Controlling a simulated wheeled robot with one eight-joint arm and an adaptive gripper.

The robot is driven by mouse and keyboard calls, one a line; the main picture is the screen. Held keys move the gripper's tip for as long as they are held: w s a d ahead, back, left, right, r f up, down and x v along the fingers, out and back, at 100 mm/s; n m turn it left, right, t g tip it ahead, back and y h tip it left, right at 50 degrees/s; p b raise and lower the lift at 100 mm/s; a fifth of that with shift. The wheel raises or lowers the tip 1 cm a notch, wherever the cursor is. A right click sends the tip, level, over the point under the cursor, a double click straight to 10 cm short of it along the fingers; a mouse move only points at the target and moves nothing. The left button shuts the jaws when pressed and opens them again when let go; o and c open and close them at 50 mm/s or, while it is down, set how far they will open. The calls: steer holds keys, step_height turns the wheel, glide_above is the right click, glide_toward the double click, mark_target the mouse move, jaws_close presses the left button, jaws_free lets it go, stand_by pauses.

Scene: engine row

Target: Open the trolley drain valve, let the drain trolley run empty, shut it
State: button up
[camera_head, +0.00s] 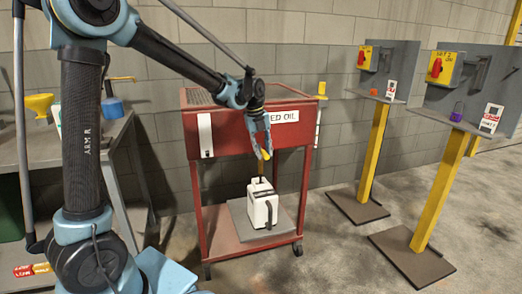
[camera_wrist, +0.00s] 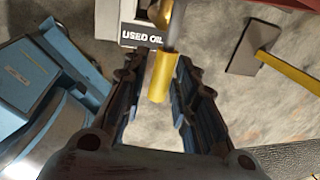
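The red drain trolley (camera_head: 194,187) stands in the middle of the head view, with a white strip (camera_head: 205,135) and a partly hidden used-oil label (camera_head: 285,116) on its front. The yellow valve handle (camera_head: 267,155) shows at my fingertips and, in the wrist view, the handle (camera_wrist: 161,77) lies between the fingers. My gripper (camera_head: 264,152) is open around it, with a gap at least on its left. A white can (camera_head: 260,207) stands upright below. A thin brown vertical line (camera_head: 261,170) runs down to the can; I cannot tell whether it is oil or a pipe.
The can stands on a grey tray (camera_head: 240,222) on the trolley's lower shelf. Two yellow posts with switch boxes (camera_head: 374,150) (camera_head: 440,190) stand at the right. A grey bench (camera_head: 95,150) with a yellow funnel (camera_head: 40,104) is at the left. Floor between trolley and posts is clear.

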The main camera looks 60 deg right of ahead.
steer(key=shift+r, duration=0.1)
step_height(320, 180, up, 12)
steer(key=w+a, duration=0.1)
steer(key=shift+w+a+f, duration=0.2)
steer(key=shift+w+a, duration=0.15)
steer(key=shift+w, duration=0.05)
stand_by(0.5)
